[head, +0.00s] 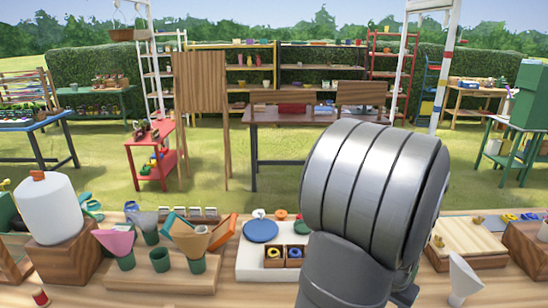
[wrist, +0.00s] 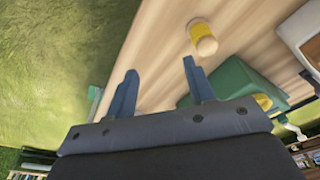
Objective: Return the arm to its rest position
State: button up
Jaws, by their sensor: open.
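My gripper (wrist: 160,66) shows in the wrist view with its two dark blue fingers spread apart. Nothing is between them; bare wooden tabletop and grass lie beyond. In the head view a large grey ribbed link of my arm rises at the right of centre and covers part of the table. My gripper is not visible in the head view.
The wrist view shows a yellow peg-like thing with a wooden end (wrist: 205,44) and a green box-like thing (wrist: 238,80) near the fingers. In the head view, cones in green cups stand on a wooden block (head: 160,276); a white roll (head: 48,210) is at left.

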jog(key=s+d+r, duration=0.2)
jog(key=s+r, duration=0.1)
jog(key=s, duration=0.1)
jog(key=w+d+r, duration=0.2)
jog(key=w+r, duration=0.2)
jog(key=w, duration=0.4)
jog(key=w+d+r, duration=0.2)
jog(key=w+r, duration=0.3)
jog(key=w, duration=0.3)
jog(key=w+a+f, duration=0.3)
jog(key=w+f, duration=0.2)
jog(key=w, duration=0.1)
jog(key=shift+w+a+f, duration=0.2)
jog(key=shift+w+a, duration=0.05)
jog(key=shift+a, duration=0.15)
jog(key=s+d+r, duration=0.4)
jog(key=s+r, duration=0.1)
jog(key=s, duration=0.2)
jog(key=s+a+f, duration=0.2)
jog(key=s+f, duration=0.4)
jog(key=s, duration=0.4)
jog(key=shift+s, duration=0.25)
jog(key=shift+w+d, duration=0.1)
